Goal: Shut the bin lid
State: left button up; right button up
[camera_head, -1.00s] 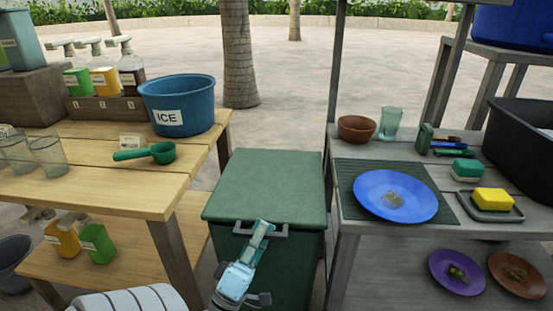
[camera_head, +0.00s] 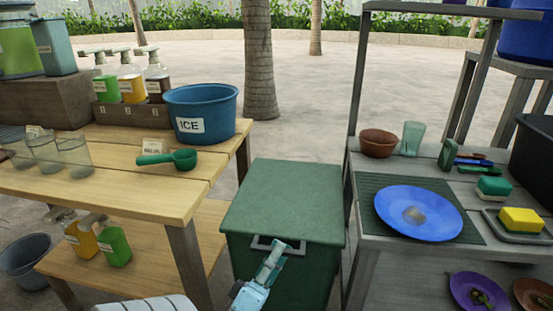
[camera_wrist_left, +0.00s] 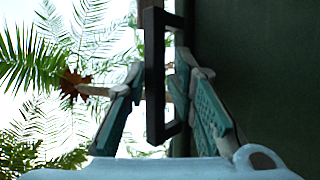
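The green bin (camera_head: 285,265) stands between the two tables. Its green lid (camera_head: 285,195) lies flat across the top and looks shut. A grey handle (camera_head: 262,240) is at the front, just below the lid's edge. My left gripper (camera_head: 274,255) is at this handle. In the left wrist view, the dark handle bar (camera_wrist_left: 153,80) stands between the two spread fingers of the left gripper (camera_wrist_left: 158,85), with a visible gap on at least the left side. The bin's dark green side (camera_wrist_left: 255,70) fills the right of that view. My right gripper is not in view.
A wooden table (camera_head: 95,185) with a blue ICE bucket (camera_head: 203,108) and green scoop (camera_head: 168,158) is left of the bin. A grey table (camera_head: 400,243) with a blue plate (camera_head: 418,212) is close on the right. Paved ground (camera_head: 300,95) behind is open.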

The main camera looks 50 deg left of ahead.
pick_arm(q)
jog(key=v, duration=1.2)
jog(key=shift+w, duration=0.1)
